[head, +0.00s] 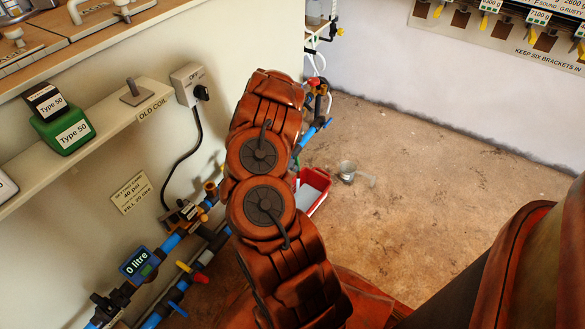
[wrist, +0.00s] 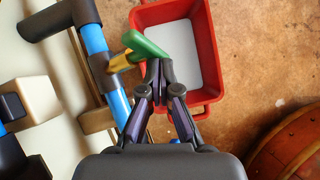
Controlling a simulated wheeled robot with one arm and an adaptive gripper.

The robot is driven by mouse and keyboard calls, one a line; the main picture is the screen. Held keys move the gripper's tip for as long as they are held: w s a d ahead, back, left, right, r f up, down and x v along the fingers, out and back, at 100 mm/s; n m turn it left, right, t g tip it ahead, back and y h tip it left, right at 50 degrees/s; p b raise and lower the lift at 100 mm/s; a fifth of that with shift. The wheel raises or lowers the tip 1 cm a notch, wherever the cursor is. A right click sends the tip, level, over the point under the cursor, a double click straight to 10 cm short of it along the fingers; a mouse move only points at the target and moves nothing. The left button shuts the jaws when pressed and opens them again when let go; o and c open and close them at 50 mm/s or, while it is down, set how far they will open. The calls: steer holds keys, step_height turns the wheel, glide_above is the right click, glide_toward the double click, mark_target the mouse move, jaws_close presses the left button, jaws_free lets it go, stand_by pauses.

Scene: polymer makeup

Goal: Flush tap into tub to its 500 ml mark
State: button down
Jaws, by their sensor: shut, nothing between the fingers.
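In the wrist view a brass tap (wrist: 121,62) with a green lever (wrist: 146,46) sticks out from a blue pipe (wrist: 93,38). The lever reaches over the red tub (wrist: 207,50), which stands on the floor and shows a plain pale grey inside. No 500 ml mark can be made out. My gripper (wrist: 160,70) is shut and empty, its tips right by the lever's lower side; I cannot tell if they touch. In the head view the tub (head: 316,203) shows partly behind my arm, which hides my gripper and the green lever.
A meter (head: 136,262) on the wall pipes reads 0 litre. Other valves, one with a red and yellow handle (head: 192,271), line the pipes. A small metal jug (head: 347,170) stands right of the tub. The floor (head: 450,190) beyond is clear.

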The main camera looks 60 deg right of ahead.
steer(key=shift+s+d, duration=0.1)
steer(key=shift+s+d+f, duration=0.3)
steer(key=shift+f, duration=0.3)
steer(key=shift+s, duration=0.1)
